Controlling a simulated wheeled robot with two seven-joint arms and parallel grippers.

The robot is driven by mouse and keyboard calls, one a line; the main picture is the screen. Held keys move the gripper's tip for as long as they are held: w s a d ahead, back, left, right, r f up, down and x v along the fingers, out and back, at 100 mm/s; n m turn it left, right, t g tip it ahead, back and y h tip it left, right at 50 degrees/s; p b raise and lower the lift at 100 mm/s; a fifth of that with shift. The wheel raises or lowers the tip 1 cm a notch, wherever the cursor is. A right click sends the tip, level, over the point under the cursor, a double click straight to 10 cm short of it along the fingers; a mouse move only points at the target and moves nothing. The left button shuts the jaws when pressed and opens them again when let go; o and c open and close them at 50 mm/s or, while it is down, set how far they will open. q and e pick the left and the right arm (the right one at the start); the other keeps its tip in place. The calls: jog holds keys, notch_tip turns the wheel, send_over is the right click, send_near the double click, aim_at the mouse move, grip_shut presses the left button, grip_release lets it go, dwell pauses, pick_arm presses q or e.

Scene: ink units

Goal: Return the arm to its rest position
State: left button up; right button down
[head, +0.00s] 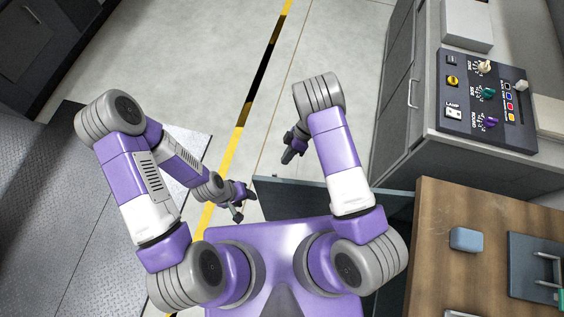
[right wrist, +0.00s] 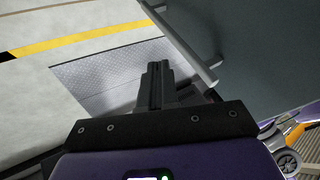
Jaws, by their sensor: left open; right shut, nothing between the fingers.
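My left gripper (head: 243,203) is in the head view, left of centre and low, beside the yellow floor line. It is open and empty above the floor. My right gripper (head: 288,156) is higher and further right in the head view, pointing down over the pale floor. In the right wrist view its fingers (right wrist: 156,85) are together with nothing between them. Both arms are bent in front of my purple body and neither gripper touches anything that I can see.
A control panel (head: 484,103) with knobs sits on the grey cabinet (head: 394,137) at right. A wooden table (head: 428,235) with a blue block (head: 466,239) stands at lower right. A dark open panel (head: 400,206) lies near my right arm. The floor ahead (head: 205,65) is clear.

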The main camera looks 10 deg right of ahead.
jog(key=shift+w+d+r, duration=0.15)
jog(key=shift+d+r, duration=0.05)
jog(key=shift+r, duration=0.05)
pick_arm(q)
jog(key=shift+w+d+f+b, duration=0.2)
jog(key=shift+w+f+b, duration=0.2)
jog(key=shift+f+b, duration=0.25)
pick_arm(e)
jog(key=w+x, duration=0.1)
jog(key=x, duration=0.5)
jog(key=shift+f, duration=0.6)
jog(key=shift+s+a, duration=0.2)
jog(key=shift+s, duration=0.05)
jog(key=shift+r, duration=0.1)
